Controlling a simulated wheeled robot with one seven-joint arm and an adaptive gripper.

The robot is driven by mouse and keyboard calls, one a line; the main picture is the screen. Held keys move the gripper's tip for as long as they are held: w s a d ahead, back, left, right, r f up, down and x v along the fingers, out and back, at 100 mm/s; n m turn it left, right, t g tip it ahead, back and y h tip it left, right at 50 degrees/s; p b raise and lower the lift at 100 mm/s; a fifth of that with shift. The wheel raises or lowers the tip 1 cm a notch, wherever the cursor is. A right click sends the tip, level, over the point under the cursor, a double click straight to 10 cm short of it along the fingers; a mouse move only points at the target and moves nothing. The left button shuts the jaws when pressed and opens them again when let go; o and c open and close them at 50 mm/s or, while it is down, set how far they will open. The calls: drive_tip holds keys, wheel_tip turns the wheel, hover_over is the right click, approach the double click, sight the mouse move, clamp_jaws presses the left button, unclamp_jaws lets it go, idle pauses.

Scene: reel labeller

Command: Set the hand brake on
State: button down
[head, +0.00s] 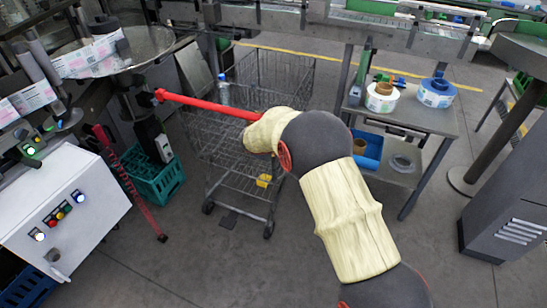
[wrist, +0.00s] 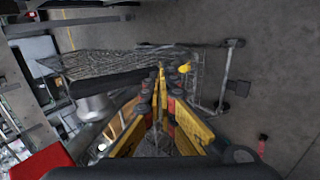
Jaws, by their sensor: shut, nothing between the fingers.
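I cannot tell for certain which part is the hand brake. A wire cart (head: 215,140) stands on the floor, with a red bar (head: 205,105) across its top. A small yellow part (head: 264,181) sits low on the cart frame; a yellow part (wrist: 184,68) also shows beside my fingertips in the wrist view. My gripper (wrist: 161,72) is shut and empty, its yellow fingers pointing toward the cart's wire mesh (wrist: 100,64). I cannot tell whether the tips touch anything. In the head view my own arm hides the gripper.
A white control box (head: 65,205) with buttons stands at left, beside a red perforated post (head: 130,185) and a green crate (head: 155,180). A metal table (head: 425,115) with label reels is at right. A grey cabinet (head: 510,215) stands far right. Floor in front is clear.

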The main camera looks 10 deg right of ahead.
drive_tip(key=shift+b+x, duration=1.05)
drive_tip(key=shift+x, duration=0.95)
drive_tip(key=shift+w+d+r, duration=0.15)
drive_tip(key=shift+w, duration=0.05)
drive_tip(key=shift+s, duration=0.1)
